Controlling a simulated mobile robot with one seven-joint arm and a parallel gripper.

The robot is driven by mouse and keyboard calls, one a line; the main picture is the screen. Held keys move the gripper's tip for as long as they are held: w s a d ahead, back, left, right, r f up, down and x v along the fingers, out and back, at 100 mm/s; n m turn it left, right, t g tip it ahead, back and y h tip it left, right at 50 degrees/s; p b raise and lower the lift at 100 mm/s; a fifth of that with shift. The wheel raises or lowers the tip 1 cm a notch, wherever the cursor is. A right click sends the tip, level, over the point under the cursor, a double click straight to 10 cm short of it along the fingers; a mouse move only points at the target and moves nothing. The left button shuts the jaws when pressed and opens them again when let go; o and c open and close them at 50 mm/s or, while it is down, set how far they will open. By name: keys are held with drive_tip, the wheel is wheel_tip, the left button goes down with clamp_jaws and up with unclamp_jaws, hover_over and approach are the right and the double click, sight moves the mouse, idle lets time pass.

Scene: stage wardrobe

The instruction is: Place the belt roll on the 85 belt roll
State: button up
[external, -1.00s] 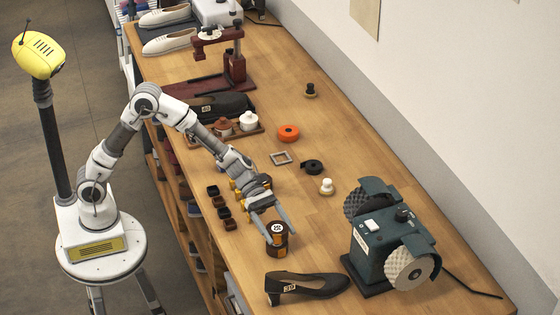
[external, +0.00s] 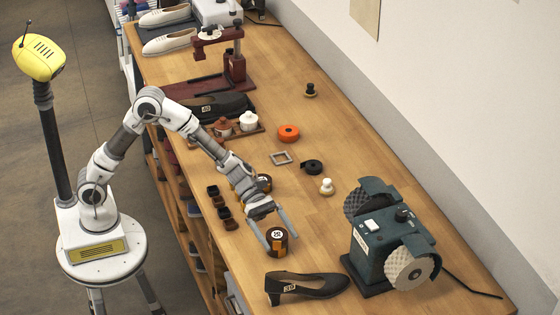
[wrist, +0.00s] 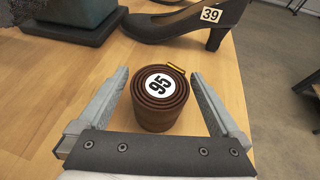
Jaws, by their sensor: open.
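A brown belt roll (wrist: 160,105) with a white "95" label and a brass buckle stands upright on the bench. In the external view this roll (external: 277,244) is at the end of my arm. My gripper (wrist: 160,76) is open, with one finger on each side of the roll and a visible gap at both sides. In the external view my gripper (external: 282,240) points down towards the bench. Another dark belt roll (external: 265,182) shows behind my wrist, partly hidden by it. Its number cannot be read, and I cannot make out an "85" label.
A black heeled shoe (external: 306,286) marked 39 lies just in front of the roll. A green grinder (external: 385,245) stands to the right. Small dark cups (external: 222,206) are left of my wrist.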

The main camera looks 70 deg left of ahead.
drive_tip(key=p+v, duration=0.2)
drive_tip(key=v, duration=1)
drive_tip(key=s+a+r+m+t+y, duration=0.1)
drive_tip(key=s+a+m+y, duration=0.3)
drive_tip(key=a, duration=0.5)
drive_tip(key=s+a+r+m+t+y, duration=0.1)
drive_tip(key=s+a+r+m+y, duration=0.2)
drive_tip(key=s+a+m, duration=0.6)
drive_tip(key=s+a+r+m+t+y, duration=0.1)
drive_tip(key=s+a+r+m+y, duration=0.1)
drive_tip(key=s+a+m+y, duration=0.4)
drive_tip(key=s+a+m, duration=0.1)
drive_tip(key=s+a, duration=0.2)
drive_tip(key=s, duration=0.1)
drive_tip(key=shift+s+a+r, duration=0.2)
drive_tip(key=shift+a+r, duration=0.1)
wheel_tip(320, 180, up, 13)
drive_tip(key=p, duration=1.3)
